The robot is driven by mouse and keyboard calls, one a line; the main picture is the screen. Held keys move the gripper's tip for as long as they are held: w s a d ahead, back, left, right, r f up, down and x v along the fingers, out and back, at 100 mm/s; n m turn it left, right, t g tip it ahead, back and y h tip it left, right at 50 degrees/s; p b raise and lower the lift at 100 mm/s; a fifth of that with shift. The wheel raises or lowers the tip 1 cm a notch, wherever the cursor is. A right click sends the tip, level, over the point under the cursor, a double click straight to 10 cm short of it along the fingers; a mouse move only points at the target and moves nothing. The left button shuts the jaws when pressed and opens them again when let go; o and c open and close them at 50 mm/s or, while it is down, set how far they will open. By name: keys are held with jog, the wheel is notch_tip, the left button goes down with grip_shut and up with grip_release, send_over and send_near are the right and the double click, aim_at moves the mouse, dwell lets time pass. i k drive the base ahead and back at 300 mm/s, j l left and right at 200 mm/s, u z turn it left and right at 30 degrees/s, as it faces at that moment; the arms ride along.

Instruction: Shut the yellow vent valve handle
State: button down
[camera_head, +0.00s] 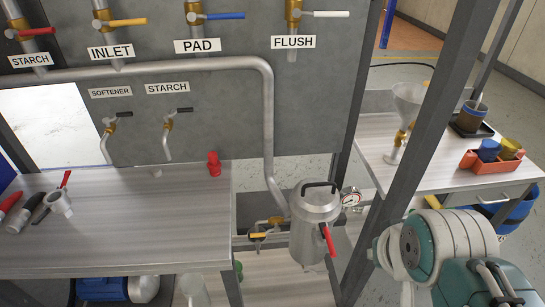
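Two yellow handles show, and no label in view reads vent. One yellow handle (258,235) is low down, on a small brass valve beside the metal canister, left of it, and lies roughly level. The other yellow handle (127,22) is on the brass valve above the INLET label and also lies roughly level, pointing right. I cannot tell which one is the vent valve, or whether either is open. Part of my teal and white arm fills the lower right corner. My gripper cannot be made out.
The metal canister (314,222) has a black top handle, a red lever (328,241) and a gauge (351,197). A grey post (425,130) stands between it and the right table. The left bench (130,220) holds loose tools and a red fitting (214,164).

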aim_at(277, 229)
jog(key=k+l+u, duration=0.2)
jog(key=k+l, duration=0.25)
jog(key=l, duration=0.25)
jog(key=k+l+u, duration=0.25)
jog(key=k+l, duration=0.2)
jog(key=l, duration=0.2)
